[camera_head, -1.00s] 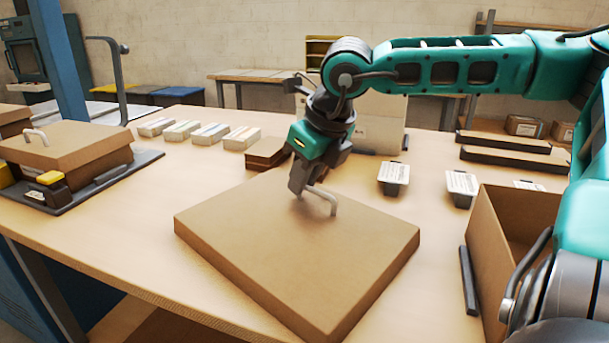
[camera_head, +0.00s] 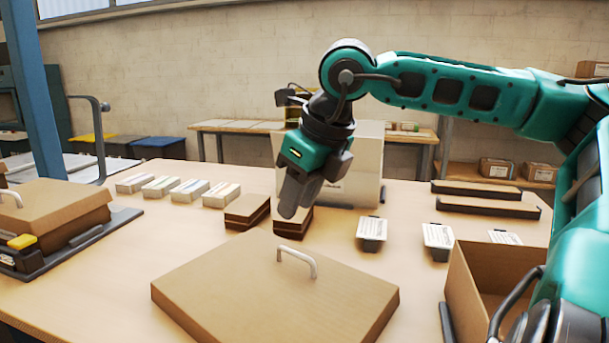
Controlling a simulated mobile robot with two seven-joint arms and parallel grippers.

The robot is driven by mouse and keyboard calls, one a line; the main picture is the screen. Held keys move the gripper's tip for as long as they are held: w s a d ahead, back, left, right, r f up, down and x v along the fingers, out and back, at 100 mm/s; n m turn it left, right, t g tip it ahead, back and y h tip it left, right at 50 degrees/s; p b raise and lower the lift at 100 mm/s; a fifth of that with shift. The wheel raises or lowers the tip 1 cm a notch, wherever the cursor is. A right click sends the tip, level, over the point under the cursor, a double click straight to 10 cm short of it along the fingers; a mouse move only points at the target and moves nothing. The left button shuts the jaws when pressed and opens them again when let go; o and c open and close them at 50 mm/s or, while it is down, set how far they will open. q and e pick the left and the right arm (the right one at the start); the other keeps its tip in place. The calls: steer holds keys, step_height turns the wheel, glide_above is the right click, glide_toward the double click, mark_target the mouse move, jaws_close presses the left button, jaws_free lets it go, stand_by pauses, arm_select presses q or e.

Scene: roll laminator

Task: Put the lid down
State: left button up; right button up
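The lid (camera_head: 270,302) is a flat, square brown board with a pale arched handle (camera_head: 297,262) on top. It lies flat on the near middle of the table, its front edge cut off by the picture. My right gripper (camera_head: 293,208) points down above and behind the handle, apart from it, with nothing seen in its fingers. Its fingers overlap in this view, so their gap cannot be seen. An open brown box (camera_head: 465,290) stands right of the lid, partly hidden by my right arm. My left gripper is out of view.
A lidded brown box (camera_head: 60,212) sits on a dark base at the left. Small white packs (camera_head: 175,187), dark brown blocks (camera_head: 246,211) and black-and-white cartridges (camera_head: 372,230) stand behind the lid. Long dark bars (camera_head: 488,207) lie at the back right. Bare table (camera_head: 130,262) shows left of the lid.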

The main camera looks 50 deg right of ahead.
steer(key=shift+v, duration=1.5)
